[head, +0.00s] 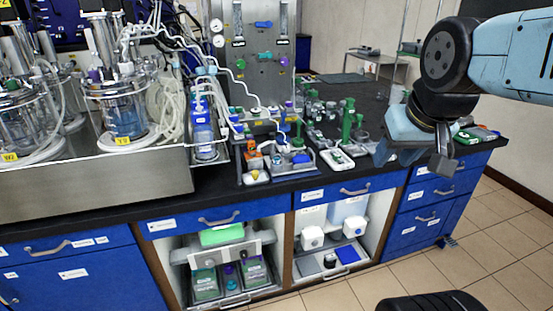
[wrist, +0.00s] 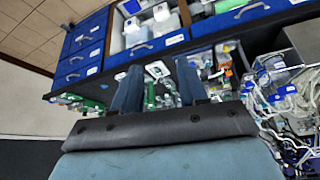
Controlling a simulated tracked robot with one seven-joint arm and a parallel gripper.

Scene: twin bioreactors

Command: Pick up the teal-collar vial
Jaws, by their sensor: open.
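My gripper (head: 412,148) hangs in the air at the right of the head view, above the right end of the black bench. In the wrist view my gripper (wrist: 158,88) has its two fingers apart, with nothing held between them. I cannot pick out the teal-collar vial for certain in either view. Several small vials and bottles with coloured caps stand crowded on the bench, left of my gripper in the head view. They are too small to tell their collars apart.
A grey tray (head: 306,168) of small items sits near the bench's front edge, beside a white handheld device (head: 337,160). Green-topped holders (head: 347,122) stand behind. Glass bioreactors (head: 122,112) with looping tubes fill the left. Blue drawers (head: 430,192) lie below the bench top.

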